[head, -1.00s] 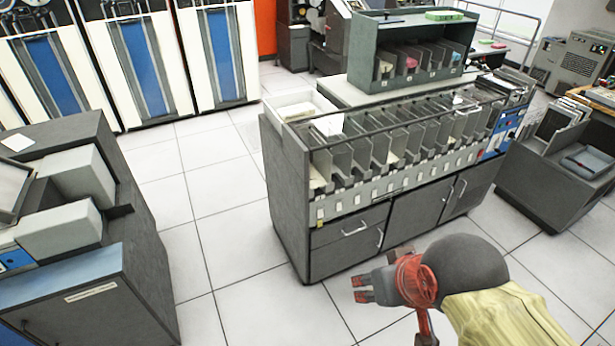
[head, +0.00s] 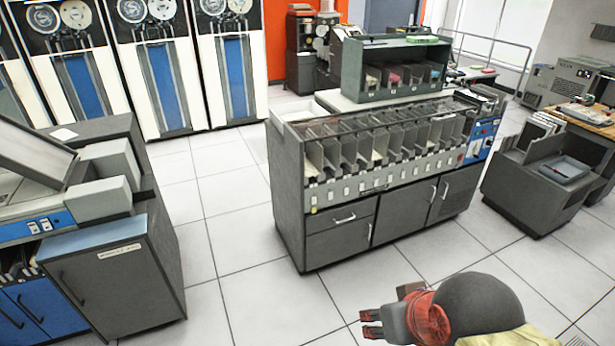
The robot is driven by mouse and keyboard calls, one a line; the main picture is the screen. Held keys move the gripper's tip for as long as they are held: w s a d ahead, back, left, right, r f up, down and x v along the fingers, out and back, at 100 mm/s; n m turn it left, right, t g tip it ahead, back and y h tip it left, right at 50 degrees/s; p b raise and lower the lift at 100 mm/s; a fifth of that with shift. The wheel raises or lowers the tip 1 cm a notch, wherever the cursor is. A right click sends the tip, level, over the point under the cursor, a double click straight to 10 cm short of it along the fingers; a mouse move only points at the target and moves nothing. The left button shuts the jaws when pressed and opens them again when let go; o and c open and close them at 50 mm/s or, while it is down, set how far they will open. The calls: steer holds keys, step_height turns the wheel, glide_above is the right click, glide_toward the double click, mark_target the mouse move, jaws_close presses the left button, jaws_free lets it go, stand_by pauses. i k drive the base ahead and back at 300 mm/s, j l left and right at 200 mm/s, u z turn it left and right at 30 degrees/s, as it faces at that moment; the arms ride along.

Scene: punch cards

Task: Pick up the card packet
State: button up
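My gripper (head: 371,324) is at the bottom, over the floor in front of the sorter cabinet. Its two red-tipped fingers are apart, with nothing between them. I cannot tell for certain which item is the card packet. Small cards show in the rack (head: 350,80) on top of the cabinet: a pale one (head: 373,78) at left and a pinkish one (head: 395,77) beside it. A flat green item (head: 423,39) lies on the rack's top. The gripper is well apart from all of these.
The grey sorter cabinet (head: 338,243) with a row of slots stands ahead. A grey console (head: 113,275) is at left, and another low grey unit (head: 530,195) at right. Tape cabinets (head: 234,75) line the back. The tiled floor (head: 215,260) between them is clear.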

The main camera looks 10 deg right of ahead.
mark_target(310, 171)
steer(key=u, duration=0.95)
steer(key=i+l+u, duration=0.15)
steer(key=l+u, duration=0.3)
steer(key=l, duration=0.15)
steer(key=i+l+u, duration=0.1)
steer(key=l+u, duration=0.3)
steer(key=l, duration=0.25)
steer(key=l+u, duration=0.45)
steer(key=l, duration=0.2)
steer(key=k+l+u, duration=0.15)
steer(key=l+u, duration=0.25)
steer(key=l, duration=0.25)
steer(key=k+l, duration=0.1)
steer(key=l, duration=0.3)
steer(key=k+l, duration=0.1)
steer(key=l, duration=0.35)
steer(key=k+l, duration=0.1)
steer(key=l, duration=0.3)
steer(key=k+l+u, duration=0.1)
steer(key=l, duration=0.3)
steer(key=k+l, duration=0.1)
steer(key=l, duration=0.3)
